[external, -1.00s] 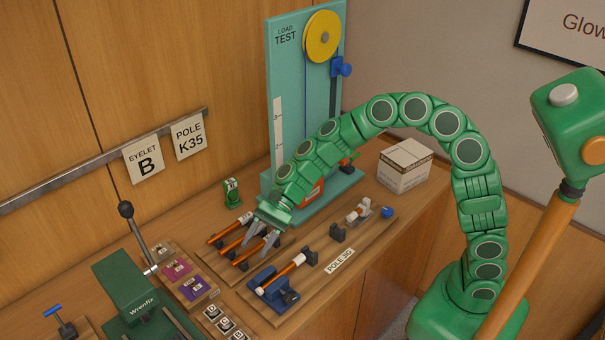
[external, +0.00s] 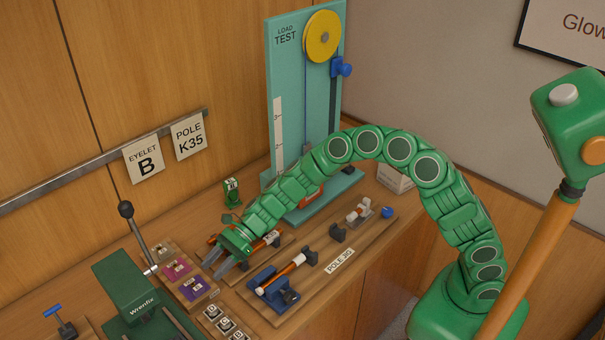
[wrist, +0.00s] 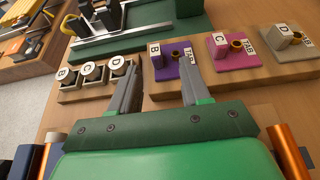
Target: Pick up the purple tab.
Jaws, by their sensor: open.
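The purple tab (external: 194,287) lies on a wooden holder to the left of my gripper in the external view. My gripper (external: 211,270) is open and empty, a little above the bench and to the right of the tab. In the wrist view, my gripper's (wrist: 155,62) right fingertip overlaps the tab's near edge in the picture; the left one is left of the tab. I see no contact.
A block of round pieces marked B, C and D (wrist: 98,97) is at left. The green press (external: 135,290) stands behind the tabs. Orange poles (external: 285,273) lie in racks to the right.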

